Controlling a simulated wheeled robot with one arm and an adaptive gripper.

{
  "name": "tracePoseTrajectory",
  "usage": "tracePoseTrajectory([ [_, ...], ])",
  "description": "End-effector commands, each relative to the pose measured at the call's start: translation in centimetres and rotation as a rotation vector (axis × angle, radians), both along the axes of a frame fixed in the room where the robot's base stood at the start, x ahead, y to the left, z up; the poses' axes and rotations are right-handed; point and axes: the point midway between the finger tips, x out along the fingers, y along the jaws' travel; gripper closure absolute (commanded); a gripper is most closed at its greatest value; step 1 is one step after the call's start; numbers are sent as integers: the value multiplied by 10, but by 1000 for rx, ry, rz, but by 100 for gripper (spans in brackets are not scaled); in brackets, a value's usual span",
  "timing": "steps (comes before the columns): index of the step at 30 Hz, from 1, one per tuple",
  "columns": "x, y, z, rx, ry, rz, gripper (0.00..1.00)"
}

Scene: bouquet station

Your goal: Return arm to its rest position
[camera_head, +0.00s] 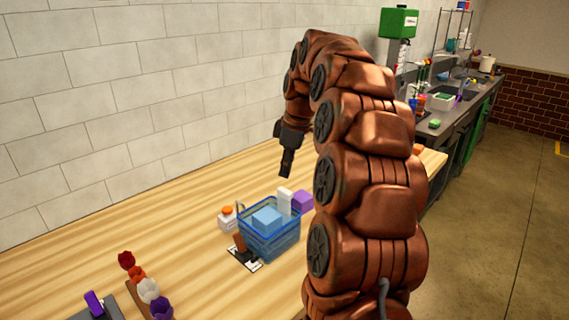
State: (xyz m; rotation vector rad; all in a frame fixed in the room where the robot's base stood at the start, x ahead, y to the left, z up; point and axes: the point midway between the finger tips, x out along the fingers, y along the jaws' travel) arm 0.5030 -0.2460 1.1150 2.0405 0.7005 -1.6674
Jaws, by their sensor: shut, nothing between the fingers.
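My copper-coloured arm rises at the right of the view and bends over to the left at its top. My gripper (286,172) hangs at the arm's end, pointing down. It is shut and empty, above the wooden table (170,215) and apart from it. In the picture it is just above and beyond a blue basket (270,247). The arm hides part of the table's right side.
The basket holds a light blue block (267,219); white and purple (302,201) items show by it. A white bottle (228,218) with an orange cap stands left of it. Several flowers (137,274) are at the lower left. A brick wall (120,110) backs the table.

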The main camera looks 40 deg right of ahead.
Motion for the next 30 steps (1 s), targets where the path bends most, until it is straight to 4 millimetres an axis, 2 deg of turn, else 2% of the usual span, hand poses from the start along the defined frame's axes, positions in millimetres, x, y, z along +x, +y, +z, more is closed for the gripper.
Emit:
tracePoseTrajectory([
  [5,-1,0,9,1,2,0,100],
  [21,-1,2,8,2,3,0,100],
  [23,-2,8,8,3,6,-4,100],
  [26,-7,27,9,7,18,-17,100],
  [30,-24,67,4,18,57,-54,100],
])
